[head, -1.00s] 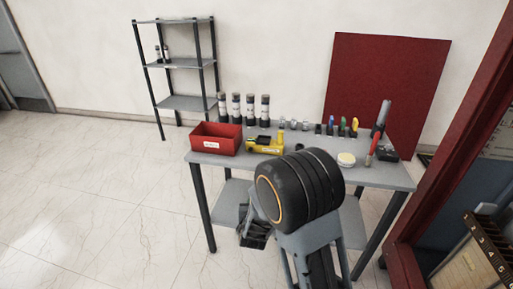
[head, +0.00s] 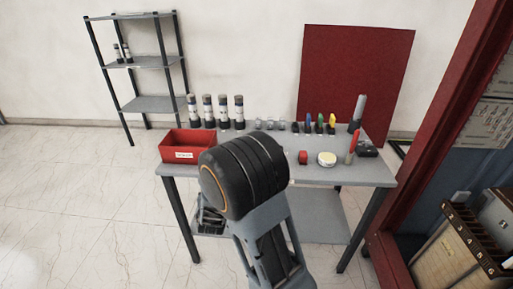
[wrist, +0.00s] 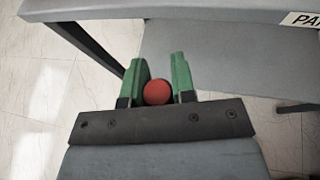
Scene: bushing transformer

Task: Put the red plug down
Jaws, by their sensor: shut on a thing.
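The red plug (wrist: 157,92) shows in the wrist view as a round red end between the green fingers of my gripper (wrist: 158,84). My gripper is shut on it. In the head view my gripper (head: 209,219) is a dark shape low in front of the table, partly hidden by my arm, and the plug in it cannot be made out. The grey worktable (head: 350,176) is beyond my gripper. In the wrist view its front edge (wrist: 190,14) runs across the top, with the lower shelf (wrist: 225,60) behind the fingers.
A red bin (head: 182,153) stands at the table's left. Several dark-and-white cylinders (head: 223,112), small coloured-handled tools (head: 320,124), a small red block (head: 303,157) and a round tin (head: 327,159) are on the table. Bare tabletop lies toward the front right. A red frame stands right.

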